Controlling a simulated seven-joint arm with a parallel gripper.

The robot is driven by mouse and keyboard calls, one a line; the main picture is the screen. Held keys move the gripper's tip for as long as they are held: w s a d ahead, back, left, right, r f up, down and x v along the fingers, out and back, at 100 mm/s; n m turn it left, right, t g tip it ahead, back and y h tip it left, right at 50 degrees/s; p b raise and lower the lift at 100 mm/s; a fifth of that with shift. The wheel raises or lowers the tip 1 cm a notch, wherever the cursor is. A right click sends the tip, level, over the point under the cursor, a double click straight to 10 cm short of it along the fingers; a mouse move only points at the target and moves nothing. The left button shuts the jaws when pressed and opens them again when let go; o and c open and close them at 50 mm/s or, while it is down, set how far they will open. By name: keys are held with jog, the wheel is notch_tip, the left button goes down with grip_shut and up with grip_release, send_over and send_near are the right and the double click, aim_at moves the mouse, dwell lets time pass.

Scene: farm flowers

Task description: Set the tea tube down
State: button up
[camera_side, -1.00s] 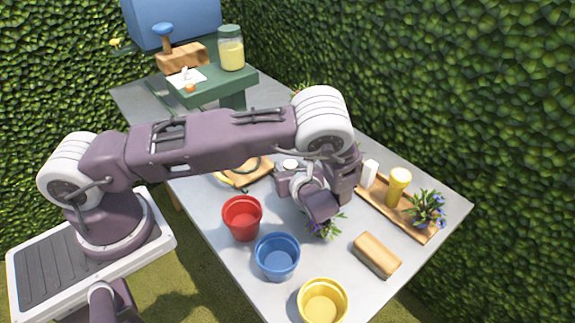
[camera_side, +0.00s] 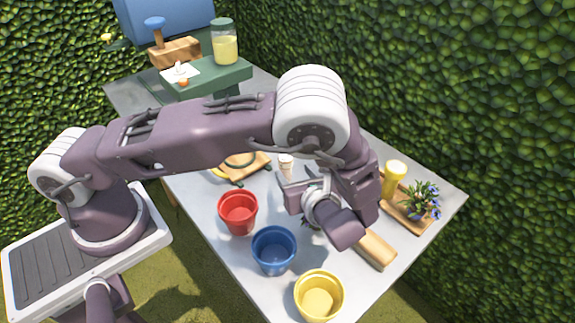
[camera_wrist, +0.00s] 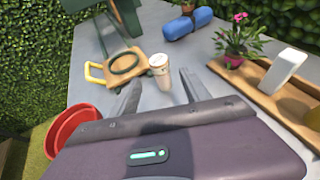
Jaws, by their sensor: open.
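A small upright tube with a white lid and a tan, printed body, which I take to be the tea tube (camera_side: 286,166), stands on the grey table. In the wrist view the tube (camera_wrist: 158,64) appears ahead of my gripper (camera_wrist: 160,76), between the lines of its two spread fingers. My gripper is open, with a finger on each side. I see no clear contact with the tube. In the side view my gripper (camera_side: 293,180) is low over the table, just in front of the tube, and its wrist hides part of the table.
A wooden board (camera_side: 252,168) with a dark ring lies left of the tube. Red (camera_side: 238,213), blue (camera_side: 274,250) and yellow (camera_side: 319,296) pots line the near edge. A tray (camera_side: 412,217) with a yellow cylinder and flowers is right. A blue roll (camera_wrist: 187,24) lies beyond.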

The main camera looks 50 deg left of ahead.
jog(key=shift+s+d+r, duration=0.1)
jog(key=shift+d+r, duration=0.05)
jog(key=shift+d, duration=0.05)
jog(key=s+a+r+n+g+h, duration=0.2)
jog(key=s+r+n+h, duration=0.15)
jog(key=r+n, duration=0.35)
jog(key=s+a+r+n+g+h, duration=0.25)
jog(key=s+r+n, duration=0.25)
jog(key=r, duration=0.4)
jog(key=s+d+r+n+t+h, duration=0.3)
jog(key=s+r+n+t+h, duration=0.2)
jog(key=s+r+n, duration=0.4)
jog(key=s+n+h, duration=0.1)
jog(key=s, duration=0.3)
jog(key=shift+s+d+r+n, duration=0.2)
jog(key=shift+s+r+n, duration=0.1)
jog(key=shift+r, duration=0.1)
